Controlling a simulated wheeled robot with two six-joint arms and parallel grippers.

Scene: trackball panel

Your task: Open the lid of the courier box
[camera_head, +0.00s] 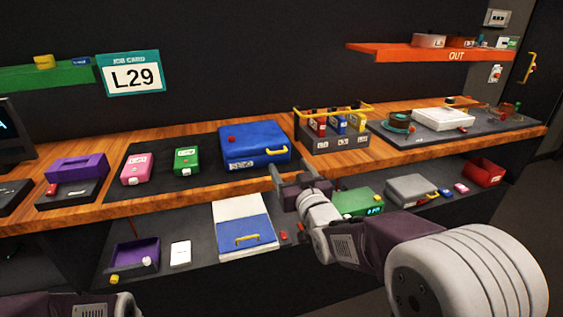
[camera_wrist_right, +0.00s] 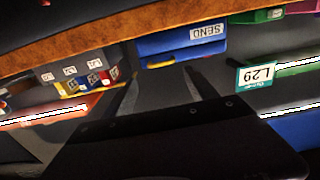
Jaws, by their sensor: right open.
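The courier box seems to be the blue box (camera_head: 250,135) on the wooden bench. Its lid looks shut, with a yellow handle (camera_head: 277,151) on the front right and a red piece on top. In the right wrist view, the blue box (camera_wrist_right: 185,36) shows upside down with a SEND label and part of the yellow handle (camera_wrist_right: 160,65). My right gripper (camera_head: 293,171) is open and empty, apart from the box, just in front of and below its handle side. Its fingers also show in the wrist view (camera_wrist_right: 165,90). My left gripper is out of view.
A rack of coloured items (camera_head: 332,135) with a yellow bar stands right of the box. Green (camera_head: 187,161) and pink (camera_head: 136,169) boxes sit left. A lower shelf holds a blue-and-white box (camera_head: 240,212), a green box (camera_head: 357,202) and a grey box (camera_head: 411,189).

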